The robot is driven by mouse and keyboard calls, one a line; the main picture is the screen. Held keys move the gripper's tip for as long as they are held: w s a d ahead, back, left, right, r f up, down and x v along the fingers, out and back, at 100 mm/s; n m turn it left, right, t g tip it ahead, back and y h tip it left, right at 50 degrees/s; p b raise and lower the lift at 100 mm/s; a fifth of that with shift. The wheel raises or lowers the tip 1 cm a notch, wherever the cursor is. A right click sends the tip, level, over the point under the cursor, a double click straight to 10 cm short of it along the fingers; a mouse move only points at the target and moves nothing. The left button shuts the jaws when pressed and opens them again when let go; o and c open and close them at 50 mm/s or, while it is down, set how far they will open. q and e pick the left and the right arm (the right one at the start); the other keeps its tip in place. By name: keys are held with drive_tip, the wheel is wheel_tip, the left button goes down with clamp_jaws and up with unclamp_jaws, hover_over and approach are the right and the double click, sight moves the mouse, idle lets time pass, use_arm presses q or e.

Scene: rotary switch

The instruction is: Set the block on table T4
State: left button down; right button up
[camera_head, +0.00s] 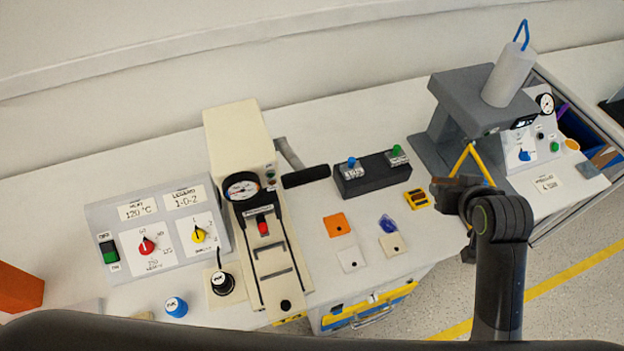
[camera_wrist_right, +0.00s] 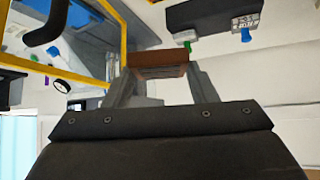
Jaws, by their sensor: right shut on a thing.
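My right gripper (camera_wrist_right: 158,80) is shut on a brown block (camera_wrist_right: 158,63), which sits between the two grey fingertips in the right wrist view. In the head view my right gripper (camera_head: 447,190) is at the front edge of the white table (camera_head: 110,170), right of the small yellow and black item, and the block is not clear there. I cannot tell which table is T4; the lettering on the table-front labels is too small to read. My left gripper is not in view.
A yellow frame (camera_head: 484,165) stands close to my right gripper, by the grey press (camera_head: 455,105). A black box with knobs (camera_head: 375,177), small coloured pieces, a beige device (camera_head: 235,140) and a control panel (camera_head: 155,235) occupy the table. The table's back strip is clear.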

drive_tip(key=shift+s+d+f, duration=0.2)
drive_tip(key=shift+d+f, duration=0.2)
drive_tip(key=shift+d, duration=0.1)
drive_tip(key=shift+d+f, duration=0.4)
drive_tip(key=shift+d, duration=0.05)
wheel_tip(320, 180, down, 13)
drive_tip(key=shift+a+f, duration=0.1)
drive_tip(key=shift+f, duration=0.05)
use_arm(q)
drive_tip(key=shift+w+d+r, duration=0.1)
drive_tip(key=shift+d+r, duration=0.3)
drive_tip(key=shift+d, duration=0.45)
use_arm(e)
drive_tip(key=shift+f, duration=2.3)
drive_tip(key=shift+f, duration=0.1)
drive_tip(key=o, duration=1)
